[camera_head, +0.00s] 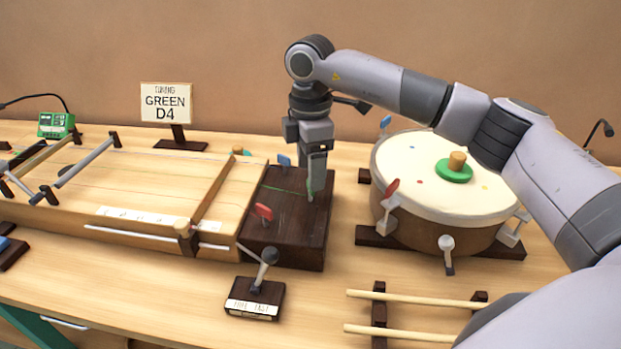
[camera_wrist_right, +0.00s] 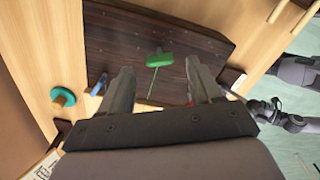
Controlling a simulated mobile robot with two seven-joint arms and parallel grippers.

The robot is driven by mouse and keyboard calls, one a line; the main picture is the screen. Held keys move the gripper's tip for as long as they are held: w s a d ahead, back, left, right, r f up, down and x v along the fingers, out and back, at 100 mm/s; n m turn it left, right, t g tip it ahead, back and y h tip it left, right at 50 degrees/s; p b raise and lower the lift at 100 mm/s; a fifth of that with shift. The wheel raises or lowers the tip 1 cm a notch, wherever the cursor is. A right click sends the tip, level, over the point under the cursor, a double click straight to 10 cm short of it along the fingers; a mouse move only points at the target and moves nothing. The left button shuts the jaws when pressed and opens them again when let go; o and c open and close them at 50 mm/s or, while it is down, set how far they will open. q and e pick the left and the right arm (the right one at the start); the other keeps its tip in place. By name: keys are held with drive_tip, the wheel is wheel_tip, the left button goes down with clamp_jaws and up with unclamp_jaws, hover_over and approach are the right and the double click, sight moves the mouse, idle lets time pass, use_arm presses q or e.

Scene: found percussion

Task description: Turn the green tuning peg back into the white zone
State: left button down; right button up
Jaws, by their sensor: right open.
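The green tuning peg (camera_wrist_right: 158,60) stands on the dark wooden peg block (camera_head: 290,232), with a thin green line running from it. In the right wrist view it lies between and slightly beyond the fingertips. My right gripper (camera_head: 317,188) points down over the block, its fingers open and apart on either side of the peg, with no visible grip. In the head view the gripper mostly hides the green peg. I cannot make out a white zone around it.
A red peg (camera_head: 263,212) and a blue peg (camera_head: 284,161) stand on the same block. The stringed wooden board (camera_head: 140,190) lies left, a drum (camera_head: 440,190) right. A crank stand (camera_head: 255,297) and sticks (camera_head: 415,298) are in front. A sign (camera_head: 166,103) reads "GREEN D4".

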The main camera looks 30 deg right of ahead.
drive_tip(key=shift+f, duration=1.55)
drive_tip(key=c, duration=1)
drive_tip(key=shift+c, duration=0.2)
drive_tip(key=shift+n, duration=0.3)
